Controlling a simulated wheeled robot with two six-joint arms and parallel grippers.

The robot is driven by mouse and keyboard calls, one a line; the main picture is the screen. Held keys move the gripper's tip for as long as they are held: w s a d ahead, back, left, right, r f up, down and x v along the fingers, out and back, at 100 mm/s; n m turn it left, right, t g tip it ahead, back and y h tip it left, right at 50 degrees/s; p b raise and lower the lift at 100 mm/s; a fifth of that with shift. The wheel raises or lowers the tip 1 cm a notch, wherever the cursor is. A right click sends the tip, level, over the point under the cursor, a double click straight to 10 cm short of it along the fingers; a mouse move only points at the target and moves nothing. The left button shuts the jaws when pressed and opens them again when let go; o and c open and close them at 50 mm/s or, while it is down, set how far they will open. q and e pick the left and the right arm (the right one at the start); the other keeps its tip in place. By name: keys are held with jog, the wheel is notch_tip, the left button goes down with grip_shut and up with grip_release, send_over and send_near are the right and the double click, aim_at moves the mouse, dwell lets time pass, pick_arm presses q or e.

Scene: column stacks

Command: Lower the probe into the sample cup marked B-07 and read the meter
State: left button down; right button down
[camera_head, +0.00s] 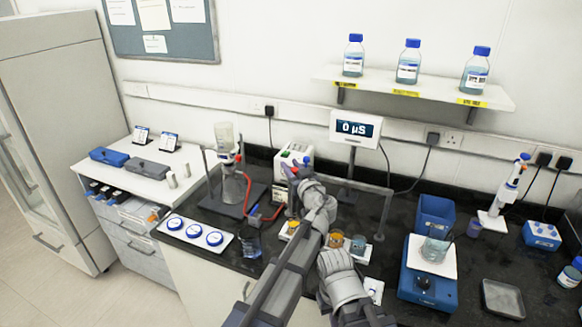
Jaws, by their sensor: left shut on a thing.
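The meter (357,129) stands at the back on a post and its screen reads 0 µS. Several small sample cups stand in a row at the middle of the bench, among them an orange one (293,228), another orange one (335,239) and a darker one (358,243). Their markings are too small to read, so I cannot tell which is B-07. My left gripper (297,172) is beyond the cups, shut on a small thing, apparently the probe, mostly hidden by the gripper. My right gripper (334,262) is just in front of the cups; its fingertips are hidden.
A blue balance (425,285) bears a beaker (435,248) at the right. A clamp stand with a flask (232,185) and red tubing is at the left, near a tray of blue-capped dishes (170,223). A grey frame (385,215) stands right of the cups.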

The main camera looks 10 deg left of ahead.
pick_arm(q)
jog(key=shift+f, duration=0.1)
dwell(0.8)
notch_tip(320, 180, down, 3)
jog(key=b, duration=0.3)
jog(key=c, duration=0.6)
grip_release()
jog(key=shift+s, duration=0.15)
